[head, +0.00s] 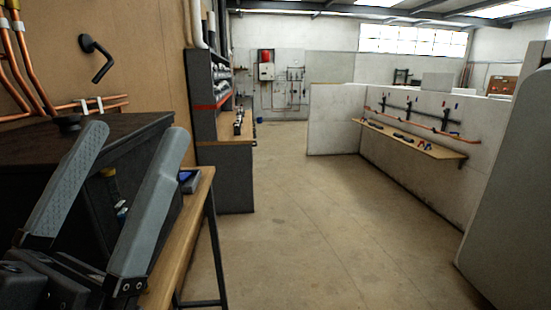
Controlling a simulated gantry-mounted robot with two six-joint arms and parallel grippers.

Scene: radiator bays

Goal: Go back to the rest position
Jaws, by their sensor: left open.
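My left gripper (136,148) is at the lower left of the head view, close to the camera. Its two grey fingers point up and stand well apart, with nothing between them. Behind them is a dark box-shaped unit (125,124) on a wooden bench (202,187); I cannot tell whether the fingers touch it. My right gripper is not in view.
Copper pipes (20,60) and a black handle (97,58) are on the wooden wall at left. A shelf unit (208,95) stands beyond the bench. A low partition with a wooden shelf (420,142) is at right. The concrete floor (310,220) between is clear.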

